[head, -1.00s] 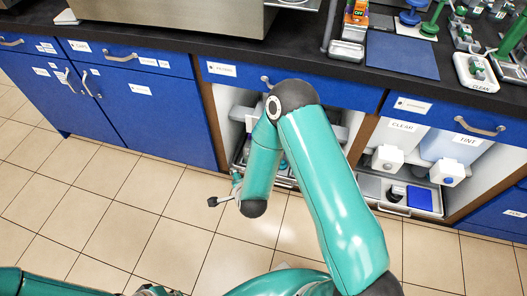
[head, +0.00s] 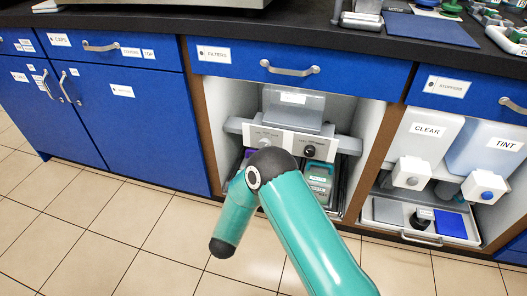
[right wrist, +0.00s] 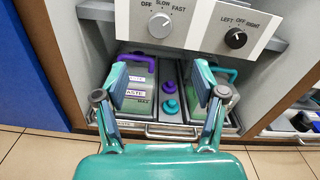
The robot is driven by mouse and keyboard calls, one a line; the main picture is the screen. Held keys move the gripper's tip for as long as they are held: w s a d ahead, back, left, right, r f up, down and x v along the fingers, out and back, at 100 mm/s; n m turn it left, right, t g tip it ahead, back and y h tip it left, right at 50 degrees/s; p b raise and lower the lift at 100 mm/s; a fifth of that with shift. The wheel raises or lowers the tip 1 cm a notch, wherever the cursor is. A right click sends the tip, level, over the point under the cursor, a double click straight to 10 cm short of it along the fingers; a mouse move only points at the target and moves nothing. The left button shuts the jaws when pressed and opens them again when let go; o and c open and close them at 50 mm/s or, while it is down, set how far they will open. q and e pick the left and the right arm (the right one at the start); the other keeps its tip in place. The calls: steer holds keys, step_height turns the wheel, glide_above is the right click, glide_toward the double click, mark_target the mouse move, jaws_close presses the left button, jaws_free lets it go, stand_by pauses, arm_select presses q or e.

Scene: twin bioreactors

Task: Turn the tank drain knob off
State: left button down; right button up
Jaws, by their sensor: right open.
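A white front panel (right wrist: 195,22) in the open bay carries two knobs. The grey knob (right wrist: 160,26) is marked OFF, SLOW, FAST; the black knob (right wrist: 236,39) is marked LEFT, OFF, RIGHT. Both also show small in the head view, the grey knob (head: 265,143) and the black knob (head: 309,151). I cannot read which one is the tank drain knob. My right gripper (right wrist: 158,84) is open and empty, below and in front of the panel, apart from both knobs. In the head view it is hidden behind my arm. My left gripper is not in view.
The bay is bounded by side walls and a blue drawer (head: 330,74). CLEAR (head: 425,135) and TINT (head: 490,150) tanks stand right. Floor is clear.

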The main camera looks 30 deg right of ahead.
mark_target(264, 145)
steer(key=b+x, duration=0.3)
steer(key=x, duration=1.1)
steer(key=shift+w+d+b, duration=0.2)
steer(key=shift+w+b, duration=0.05)
steer(key=shift+b, duration=0.15)
steer(key=shift+c, duration=0.2)
steer(key=c, duration=1.1)
